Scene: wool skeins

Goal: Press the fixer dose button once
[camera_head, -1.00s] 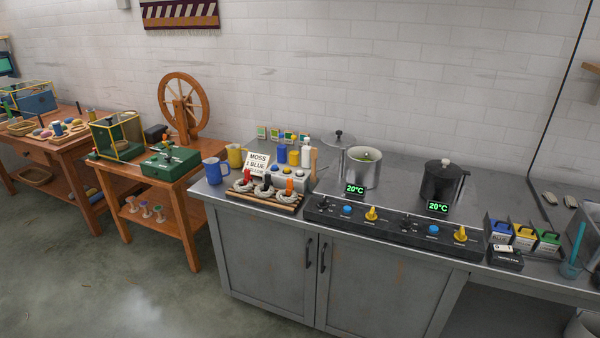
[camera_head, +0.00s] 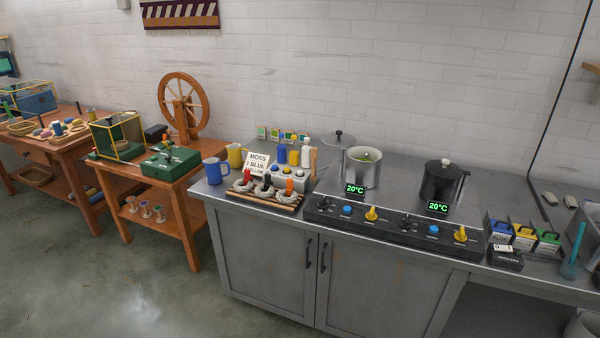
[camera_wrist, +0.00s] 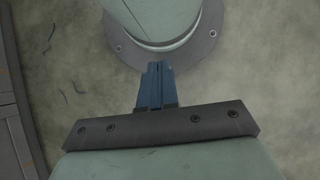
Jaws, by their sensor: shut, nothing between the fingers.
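My gripper (camera_wrist: 157,68) shows only in the wrist view. Its blue fingers are shut and empty, over bare floor and a round grey flange of my own body. It is not in the head view, away from the unit.
A wooden rack of skeins (camera_head: 265,198) lies in front of the unit, beside a card (camera_head: 257,163) and a blue mug (camera_head: 214,172). To the right are a control strip (camera_head: 390,222) with knobs, an open pot (camera_head: 362,170) and a dark pot (camera_head: 441,183).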

